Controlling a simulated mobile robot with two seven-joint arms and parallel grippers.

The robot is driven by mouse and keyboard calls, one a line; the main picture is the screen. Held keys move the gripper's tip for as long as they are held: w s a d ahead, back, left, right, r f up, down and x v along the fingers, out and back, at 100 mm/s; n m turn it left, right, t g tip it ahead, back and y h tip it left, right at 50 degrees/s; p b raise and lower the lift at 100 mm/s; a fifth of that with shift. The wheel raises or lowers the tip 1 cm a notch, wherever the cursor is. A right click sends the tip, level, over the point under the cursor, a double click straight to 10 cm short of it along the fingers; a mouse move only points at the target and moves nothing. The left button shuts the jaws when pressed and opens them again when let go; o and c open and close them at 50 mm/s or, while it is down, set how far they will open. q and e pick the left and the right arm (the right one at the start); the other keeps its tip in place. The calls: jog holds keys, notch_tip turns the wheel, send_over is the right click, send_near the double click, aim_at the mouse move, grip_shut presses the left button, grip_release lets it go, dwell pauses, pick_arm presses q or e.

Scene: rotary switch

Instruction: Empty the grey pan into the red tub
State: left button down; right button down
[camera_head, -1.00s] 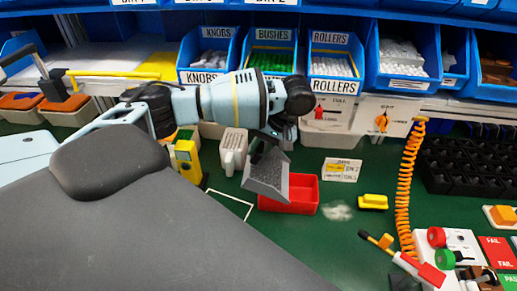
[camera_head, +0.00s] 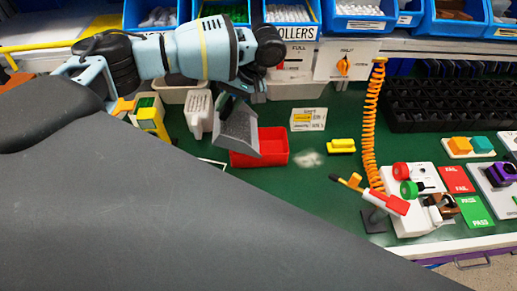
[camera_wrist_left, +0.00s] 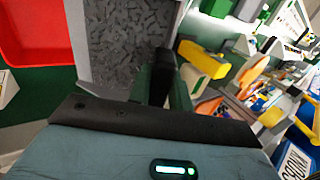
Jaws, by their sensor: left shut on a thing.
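The grey pan (camera_head: 238,131) hangs tilted from my left gripper (camera_head: 236,93), above and overlapping the left part of the red tub (camera_head: 272,147) in the head view. The gripper is shut on the pan's handle side. In the left wrist view the pan (camera_wrist_left: 122,35) holds many small dark grey bits, and the dark gripper fingers (camera_wrist_left: 162,78) are at its edge. The red tub (camera_wrist_left: 32,30) lies to its left there. The tub's visible inside looks bare red; its left part is hidden behind the pan. My right gripper is not in view.
A label card (camera_head: 308,119), a yellow block (camera_head: 341,146) and an orange coiled cord (camera_head: 371,125) are to the right. Blue bins line the back. Green bench is clear before the tub.

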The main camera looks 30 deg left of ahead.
pick_arm(q)
jog(key=shift+d, duration=0.1)
jog(key=shift+w+d+r+y, duration=0.35)
jog(key=shift+d+y, duration=0.1)
jog(key=shift+y, duration=0.05)
dwell(0.5)
jog(key=shift+w+d+r+g+y, duration=0.3)
jog(key=shift+d+g+y, duration=0.1)
jog(key=shift+d+g, duration=0.15)
jog(key=shift+w+d+r+g+y, duration=0.25)
jog(key=shift+w+d+y, duration=0.15)
jog(key=shift+d, duration=0.1)
dwell(0.3)
jog(key=shift+w+d+r+y, duration=0.1)
jog(key=shift+w+d+y, duration=0.25)
jog(key=shift+d, duration=0.25)
